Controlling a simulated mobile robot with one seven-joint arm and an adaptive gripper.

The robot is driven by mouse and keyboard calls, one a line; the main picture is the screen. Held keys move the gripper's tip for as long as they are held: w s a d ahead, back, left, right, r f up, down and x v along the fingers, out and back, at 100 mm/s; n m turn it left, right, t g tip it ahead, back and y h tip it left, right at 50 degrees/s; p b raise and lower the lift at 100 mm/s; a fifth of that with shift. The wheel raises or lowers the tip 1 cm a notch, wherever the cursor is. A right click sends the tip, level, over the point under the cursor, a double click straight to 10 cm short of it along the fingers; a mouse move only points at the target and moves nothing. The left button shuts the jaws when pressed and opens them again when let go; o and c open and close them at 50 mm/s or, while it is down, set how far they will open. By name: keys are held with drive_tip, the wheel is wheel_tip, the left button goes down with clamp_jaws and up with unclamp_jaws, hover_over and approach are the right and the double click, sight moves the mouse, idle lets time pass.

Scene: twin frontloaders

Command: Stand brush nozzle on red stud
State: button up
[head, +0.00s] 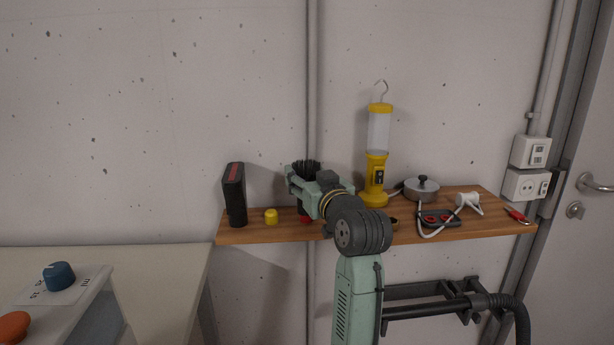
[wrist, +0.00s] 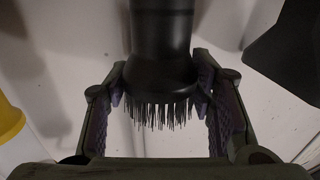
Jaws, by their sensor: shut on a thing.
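The brush nozzle is black, with dark bristles pointing up in the head view (head: 306,166). My gripper (head: 303,179) is shut on it just over the shelf. In the wrist view the nozzle's round body (wrist: 160,70) lies between the two fingers of my gripper (wrist: 162,95), bristles toward the bottom of the picture. A red piece, seemingly the red stud (head: 304,218), shows partly below my gripper, at the shelf. My arm and gripper hide the rest of it. I cannot tell whether the nozzle touches the stud.
The wooden shelf (head: 262,235) holds a black box (head: 234,195) and a yellow stud (head: 271,217) on the left. A yellow lantern (head: 376,175) stands close on the right. A grey pot (head: 421,189) and a white-corded item (head: 467,200) lie farther right.

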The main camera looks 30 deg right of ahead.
drive_tip(key=shift+f+b, duration=0.6)
drive_tip(key=shift+f, duration=0.45)
idle(0.9)
idle(0.4)
drive_tip(key=o, duration=1.3)
drive_tip(key=shift+c, duration=0.2)
drive_tip(key=s+a, duration=0.2)
drive_tip(key=s, duration=0.9)
drive_tip(key=shift+s+a, duration=0.15)
drive_tip(key=shift+s, duration=0.25)
